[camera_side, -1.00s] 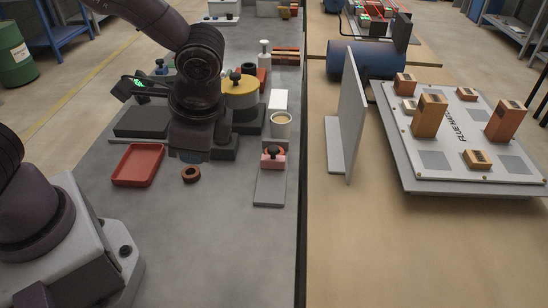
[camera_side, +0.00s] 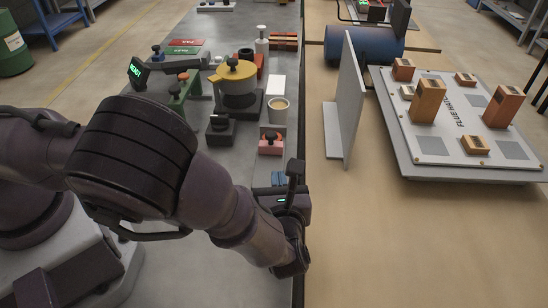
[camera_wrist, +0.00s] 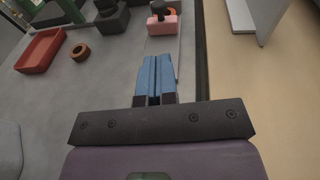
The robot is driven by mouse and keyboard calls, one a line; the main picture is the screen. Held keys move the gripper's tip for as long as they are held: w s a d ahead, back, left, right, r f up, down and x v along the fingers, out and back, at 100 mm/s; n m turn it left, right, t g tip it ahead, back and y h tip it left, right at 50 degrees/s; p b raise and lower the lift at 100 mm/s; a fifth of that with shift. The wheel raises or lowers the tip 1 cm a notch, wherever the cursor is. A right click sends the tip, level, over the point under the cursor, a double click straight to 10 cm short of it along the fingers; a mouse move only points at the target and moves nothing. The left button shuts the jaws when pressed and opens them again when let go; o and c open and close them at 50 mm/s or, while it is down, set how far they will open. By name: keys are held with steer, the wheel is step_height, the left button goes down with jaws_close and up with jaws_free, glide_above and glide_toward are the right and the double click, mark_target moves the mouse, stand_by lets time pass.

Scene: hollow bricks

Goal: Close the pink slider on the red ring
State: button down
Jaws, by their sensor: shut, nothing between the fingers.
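The pink slider (camera_side: 271,149) sits on the table near its right edge, with a dark knob on top. The red-orange ring (camera_side: 276,135) shows at its far side, partly hidden by the knob; I cannot tell how much gap is between them. In the wrist view the pink slider (camera_wrist: 162,27) is straight ahead of the fingers, with the ring (camera_wrist: 171,11) just behind it. My gripper (camera_side: 279,177) is shut and empty, its blue fingers on the near side of the slider and apart from it. The fingers also show in the wrist view (camera_wrist: 154,62).
A red tray (camera_wrist: 40,50) and a brown ring (camera_wrist: 80,52) lie to the left; my arm hides them in the side view. A cup (camera_side: 279,108) stands behind the slider. A grey upright panel (camera_side: 347,100) stands to the right, past the table gap.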

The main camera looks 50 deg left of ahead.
mark_target(272, 139)
steer(key=x, duration=1.3)
steer(key=shift+w+a+f, duration=0.1)
steer(key=shift+a+f, duration=0.05)
steer(key=shift+a, duration=0.05)
steer(key=shift+w+a, duration=0.35)
steer(key=shift+a, duration=0.2)
steer(key=v, duration=1.4)
steer(key=shift+w+d, duration=0.2)
steer(key=shift+s+d, duration=0.3)
steer(key=shift+s, duration=0.25)
steer(key=x, duration=1.4)
